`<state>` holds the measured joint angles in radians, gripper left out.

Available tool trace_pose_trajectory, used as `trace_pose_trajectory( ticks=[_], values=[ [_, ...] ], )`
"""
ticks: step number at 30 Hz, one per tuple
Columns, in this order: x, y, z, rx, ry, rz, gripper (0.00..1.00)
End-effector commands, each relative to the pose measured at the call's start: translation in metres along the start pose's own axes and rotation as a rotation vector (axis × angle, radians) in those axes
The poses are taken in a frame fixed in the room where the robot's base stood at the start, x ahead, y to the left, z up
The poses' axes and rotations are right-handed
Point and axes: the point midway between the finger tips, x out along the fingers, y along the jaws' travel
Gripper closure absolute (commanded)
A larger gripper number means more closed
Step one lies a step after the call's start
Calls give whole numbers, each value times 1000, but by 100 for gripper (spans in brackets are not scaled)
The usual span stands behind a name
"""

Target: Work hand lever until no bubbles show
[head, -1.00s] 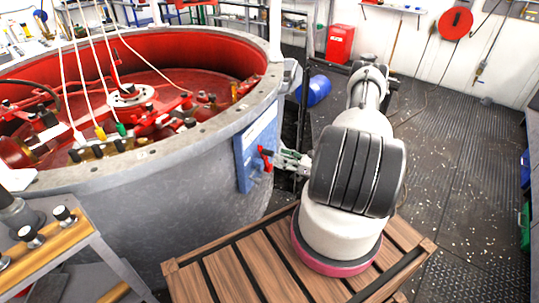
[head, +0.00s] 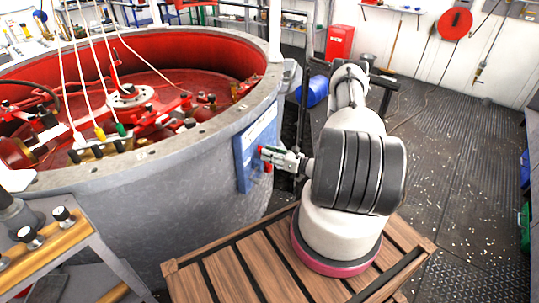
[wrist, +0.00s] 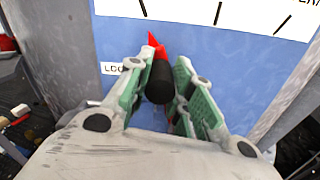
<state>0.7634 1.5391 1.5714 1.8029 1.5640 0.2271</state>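The hand lever has a red arm and a black grip (wrist: 160,82), seen in the wrist view against a blue panel (wrist: 235,65). In the head view, red parts of the lever (head: 267,168) show at the blue panel (head: 243,163) on the grey tank's side (head: 195,200). My gripper (head: 272,157) is in front of the panel. In the wrist view, my gripper's green-padded fingers (wrist: 161,85) lie closely on both sides of the black grip and appear shut on it. Part of the lever is hidden behind the gripper in the head view. No bubbles can be made out.
The open tank has a red interior and a grey rim (head: 140,155). My base stands by a slatted wooden platform (head: 240,270). A trolley with black knobs (head: 45,235) is at lower left. A blue drum (head: 313,91) lies behind.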

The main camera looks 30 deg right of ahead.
Motion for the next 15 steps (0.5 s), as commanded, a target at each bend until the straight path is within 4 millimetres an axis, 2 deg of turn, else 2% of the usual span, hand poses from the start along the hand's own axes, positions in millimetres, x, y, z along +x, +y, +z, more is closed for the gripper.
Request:
trace_pose_trajectory(
  ticks=[8,15],
  values=[
    [0,-2,1,9,0,-1,100],
    [0,-13,8,72,-1,-2,100]
  ],
)
